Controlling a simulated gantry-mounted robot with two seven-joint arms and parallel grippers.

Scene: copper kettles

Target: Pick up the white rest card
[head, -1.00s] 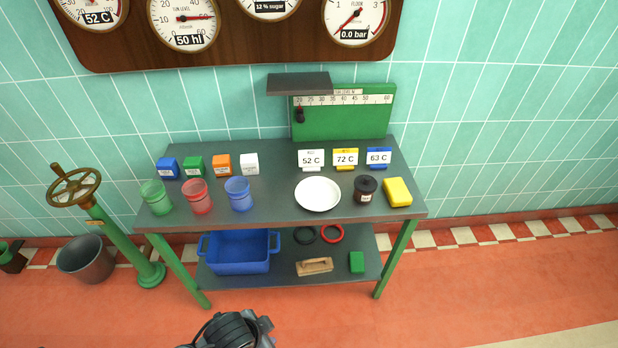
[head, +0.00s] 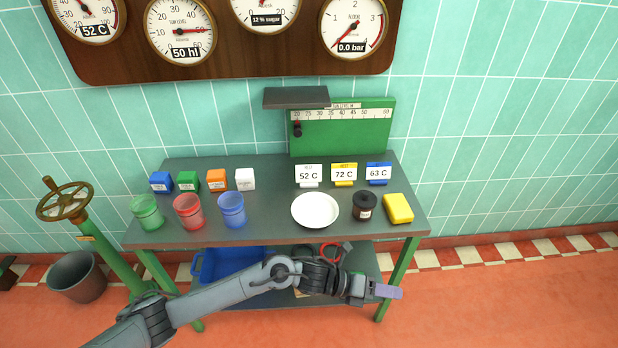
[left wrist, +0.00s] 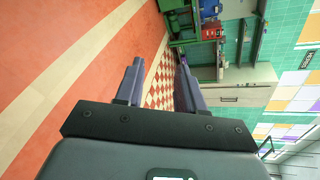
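The white rest card (head: 308,174), reading 52 C, stands upright at the back of the grey table, left of a yellow 72 C card (head: 344,173) and a blue 63 C card (head: 378,172). My left gripper (head: 388,292) is out in front of the table's front edge, lower right, well apart from the card. In the left wrist view its two fingers (left wrist: 160,62) are spread with nothing between them. The rest card cannot be made out in that view. My right gripper is in neither view.
A white plate (head: 315,210), a black jar (head: 364,206) and a yellow sponge (head: 398,208) lie in front of the cards. Cups and small colored blocks fill the left side. A green scale board (head: 345,130) with a dark shelf (head: 296,98) stands behind.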

